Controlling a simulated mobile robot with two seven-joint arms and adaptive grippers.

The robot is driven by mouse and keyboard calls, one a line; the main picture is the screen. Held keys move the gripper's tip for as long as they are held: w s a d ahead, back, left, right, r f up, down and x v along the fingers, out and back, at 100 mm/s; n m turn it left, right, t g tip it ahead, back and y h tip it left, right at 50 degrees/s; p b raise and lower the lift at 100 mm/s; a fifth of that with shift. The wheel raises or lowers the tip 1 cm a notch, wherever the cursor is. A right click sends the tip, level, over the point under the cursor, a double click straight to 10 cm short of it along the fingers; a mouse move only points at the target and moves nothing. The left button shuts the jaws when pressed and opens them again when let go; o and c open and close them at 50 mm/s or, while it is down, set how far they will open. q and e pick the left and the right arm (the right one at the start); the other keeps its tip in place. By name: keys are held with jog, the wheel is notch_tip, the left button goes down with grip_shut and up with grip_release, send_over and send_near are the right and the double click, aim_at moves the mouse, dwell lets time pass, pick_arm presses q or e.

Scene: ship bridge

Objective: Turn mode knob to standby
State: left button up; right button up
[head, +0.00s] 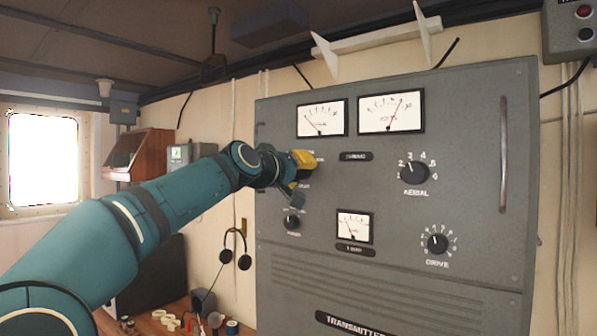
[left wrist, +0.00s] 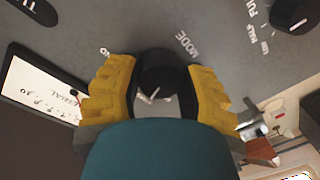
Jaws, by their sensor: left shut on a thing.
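The mode knob (left wrist: 163,72) is a round black knob on the grey transmitter panel (head: 450,275), with the word MODE printed beside it in the left wrist view. My left gripper (left wrist: 157,92), with yellow finger pads, is shut on the knob, one finger on each side. In the head view my left gripper (head: 302,162) is at the panel's upper left and hides the knob. The knob's pointer and most of its position labels are hidden, so I cannot tell its setting. My right gripper is not in view.
Another black knob (head: 291,222) is just below my gripper. The aerial knob (head: 414,172) and drive knob (head: 437,243) are farther right. Dial meters (head: 322,118) are above. A headset (head: 235,250) hangs on the wall left of the panel.

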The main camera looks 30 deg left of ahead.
pick_arm(q)
jog(key=shift+r, duration=0.1)
dwell(0.3)
jog(key=o, duration=1.3)
jog(key=shift+c, duration=0.2)
jog(key=s, duration=1.2)
jog(key=shift+r, duration=0.25)
jog(key=shift+a, duration=0.1)
